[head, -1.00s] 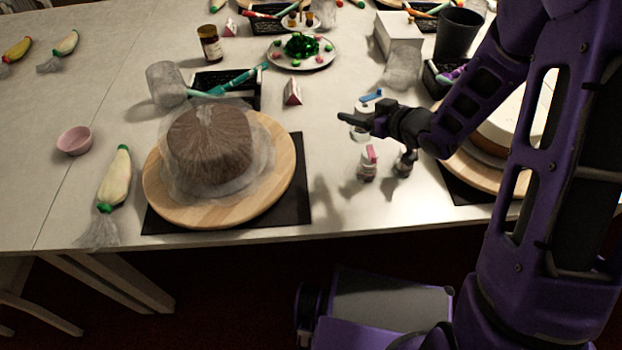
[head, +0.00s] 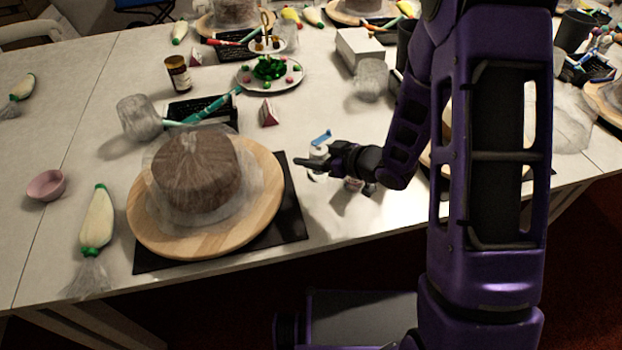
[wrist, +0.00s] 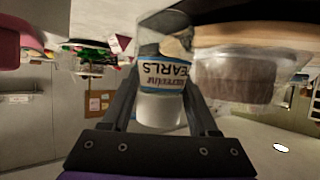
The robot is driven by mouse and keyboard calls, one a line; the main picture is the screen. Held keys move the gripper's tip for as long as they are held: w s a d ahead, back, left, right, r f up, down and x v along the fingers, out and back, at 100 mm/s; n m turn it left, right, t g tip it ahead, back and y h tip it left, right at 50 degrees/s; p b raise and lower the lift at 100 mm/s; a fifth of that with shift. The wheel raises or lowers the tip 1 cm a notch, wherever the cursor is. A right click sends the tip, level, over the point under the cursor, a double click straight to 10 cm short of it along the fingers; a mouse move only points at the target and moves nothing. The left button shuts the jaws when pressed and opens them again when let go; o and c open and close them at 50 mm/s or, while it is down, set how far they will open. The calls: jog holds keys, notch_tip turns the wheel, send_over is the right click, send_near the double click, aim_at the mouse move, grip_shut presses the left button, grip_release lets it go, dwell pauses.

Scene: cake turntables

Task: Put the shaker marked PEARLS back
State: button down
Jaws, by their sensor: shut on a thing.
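The shaker marked PEARLS (wrist: 162,75) is between my fingers in the wrist view, its label upside down in that picture. In the head view its blue-topped upper part (head: 320,138) shows just above my gripper (head: 312,162). My gripper is shut on it, to the right of the wrapped cake. I cannot tell whether its base touches the table. Another small shaker (head: 352,186) stands on the table just below and right of my gripper, partly hidden by it.
The wrapped cake (head: 195,172) sits on a wooden turntable (head: 262,205) over a black mat (head: 290,225). A red-and-white triangular card (head: 268,113) and a plate of decorations (head: 270,73) lie farther back.

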aim_at(311, 171)
jog(key=shift+f+b, duration=0.45)
jog(key=shift+f, duration=2.35)
jog(key=shift+f, duration=0.2)
jog(key=shift+c, duration=0.8)
grip_release()
jog(key=shift+r, duration=0.25)
jog(key=p+v, duration=0.1)
jog(key=v, duration=1.1)
jog(key=shift+f, duration=0.2)
